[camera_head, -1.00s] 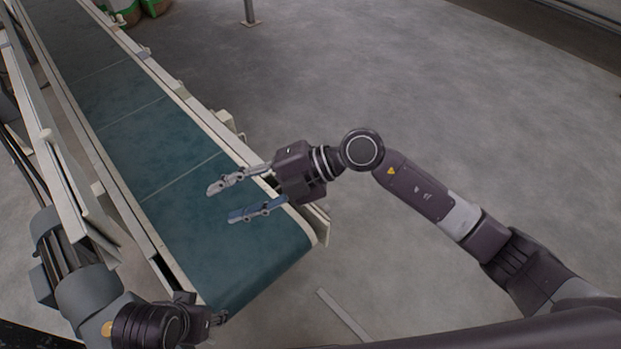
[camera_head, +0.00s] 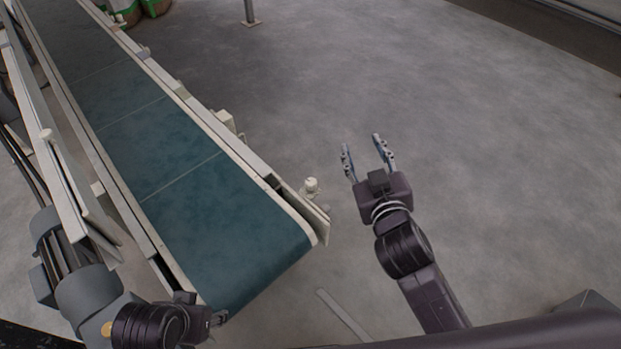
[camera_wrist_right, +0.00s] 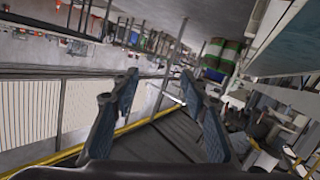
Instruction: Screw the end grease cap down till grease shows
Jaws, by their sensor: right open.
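The end grease cap (camera_head: 312,186) is a small pale knob on the right side of the conveyor's near end. My right gripper (camera_head: 365,148) is open and empty, to the right of the cap and apart from it, over the floor. Its fingers point away from me. In the right wrist view its two fingers (camera_wrist_right: 158,92) are spread with nothing between them. My left gripper (camera_head: 218,318) is low at the left, beside the near end of the belt; its fingers are mostly hidden. No grease can be made out at this size.
The conveyor's green belt (camera_head: 215,225) runs from the near middle to the far left between pale side rails. Another pale fitting (camera_head: 226,119) sits farther up the right rail. A post (camera_head: 249,12) stands on the floor at the back. The floor (camera_head: 480,150) to the right is clear.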

